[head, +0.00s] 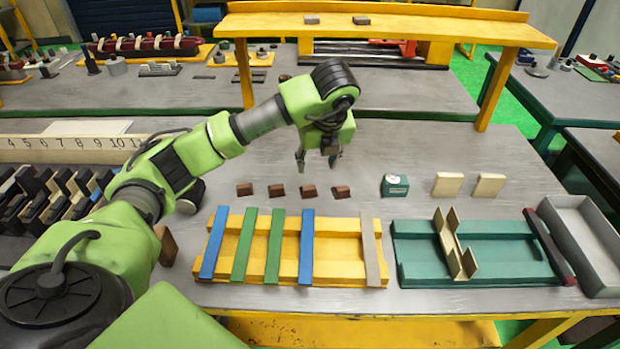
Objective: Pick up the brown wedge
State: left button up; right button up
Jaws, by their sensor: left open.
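Several small brown wedges lie in a row on the grey table: one at the left end (244,189), two in the middle (277,191) (309,192), and one at the right end (341,192). My left gripper (318,161) is open and points down above the table, behind the right part of this row. It appears empty and apart from the wedges. Its exact height is hard to judge. A larger brown block (166,246) stands at the left, partly hidden by my left arm. My right gripper is not in view.
A yellow rack (333,252) with blue, green and grey strips lies in front of the wedges. A green rack (500,255) and a grey tray (588,245) are to its right. A green box (395,187) and two cream blocks (448,184) (488,185) stand right of the row. A yellow shelf (420,27) spans the back.

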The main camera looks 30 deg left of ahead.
pick_arm(q)
jog(key=p, duration=0.2)
send_over(309, 186)
jog(key=s+d, duration=0.2)
jog(key=f, duration=0.7)
jog(key=shift+w+d, duration=0.2)
jog(key=shift+w, duration=0.05)
jog(key=shift+w+a+f, duration=0.15)
jog(key=shift+f, duration=0.15)
jog(key=shift+w+a+f, duration=0.1)
jog(key=shift+f, duration=0.05)
jog(key=p+x, duration=0.2)
jog(key=x, duration=0.2)
jog(key=shift+a+f, duration=0.1)
jog(key=shift+a, duration=0.15)
jog(key=shift+a+f, duration=0.1)
jog(key=shift+f, duration=0.15)
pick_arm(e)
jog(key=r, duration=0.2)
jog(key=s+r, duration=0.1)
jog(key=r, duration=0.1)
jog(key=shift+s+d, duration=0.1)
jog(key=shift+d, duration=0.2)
pick_arm(q)
jog(key=c, duration=0.9)
jog(key=shift+c, duration=1)
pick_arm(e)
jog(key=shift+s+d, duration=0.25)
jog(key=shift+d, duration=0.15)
